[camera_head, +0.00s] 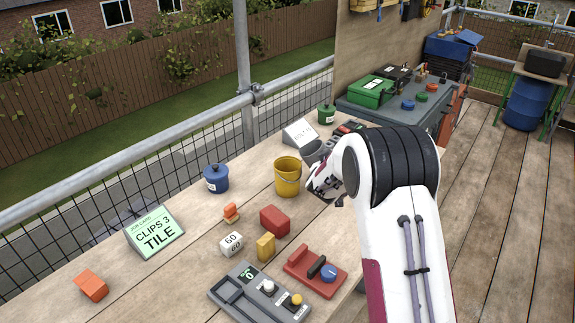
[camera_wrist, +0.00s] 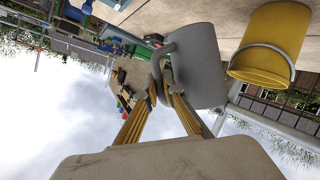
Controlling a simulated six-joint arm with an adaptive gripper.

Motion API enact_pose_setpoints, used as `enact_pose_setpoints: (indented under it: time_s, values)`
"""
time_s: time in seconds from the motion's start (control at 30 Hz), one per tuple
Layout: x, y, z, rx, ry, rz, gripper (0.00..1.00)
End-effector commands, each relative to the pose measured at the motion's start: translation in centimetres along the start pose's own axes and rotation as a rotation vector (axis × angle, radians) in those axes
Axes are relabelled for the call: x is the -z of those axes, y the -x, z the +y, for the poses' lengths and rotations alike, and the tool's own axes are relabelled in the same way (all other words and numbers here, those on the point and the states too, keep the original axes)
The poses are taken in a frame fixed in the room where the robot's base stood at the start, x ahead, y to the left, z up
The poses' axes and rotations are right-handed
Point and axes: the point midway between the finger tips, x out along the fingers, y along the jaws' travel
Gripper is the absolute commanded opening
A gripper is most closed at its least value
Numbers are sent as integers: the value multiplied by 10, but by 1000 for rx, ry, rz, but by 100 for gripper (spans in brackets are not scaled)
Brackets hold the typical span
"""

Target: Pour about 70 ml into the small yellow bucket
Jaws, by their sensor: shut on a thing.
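The small yellow bucket (camera_head: 287,178) stands upright on the wooden table, its wire handle hanging at the side. It also shows at the right of the wrist view (camera_wrist: 268,45). A grey jug (camera_head: 313,153) is just right of and behind the bucket in the head view, tilted and apart from it there. In the wrist view my gripper (camera_wrist: 163,90) is shut on the handle of the grey jug (camera_wrist: 198,65). My gripper (camera_head: 325,183) is partly hidden by my arm in the head view. The contents of jug and bucket are not visible.
A blue lidded pot (camera_head: 215,179) is left of the bucket. A red block (camera_head: 275,220), a yellow block (camera_head: 265,247), a white "60" cube (camera_head: 231,244) and a grey switch panel (camera_head: 260,295) lie in front. A green job card (camera_head: 154,232) stands at left.

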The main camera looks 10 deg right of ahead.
Motion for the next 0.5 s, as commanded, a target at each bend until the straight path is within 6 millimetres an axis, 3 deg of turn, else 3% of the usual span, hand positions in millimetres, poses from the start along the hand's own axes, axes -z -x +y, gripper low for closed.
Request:
enact_pose_setpoints:
  time_s: [0.13,0.5]
  values:
    - [24,10,0,-37,85,-2,0]
    - [38,15,-8,-128,307,-20,0]
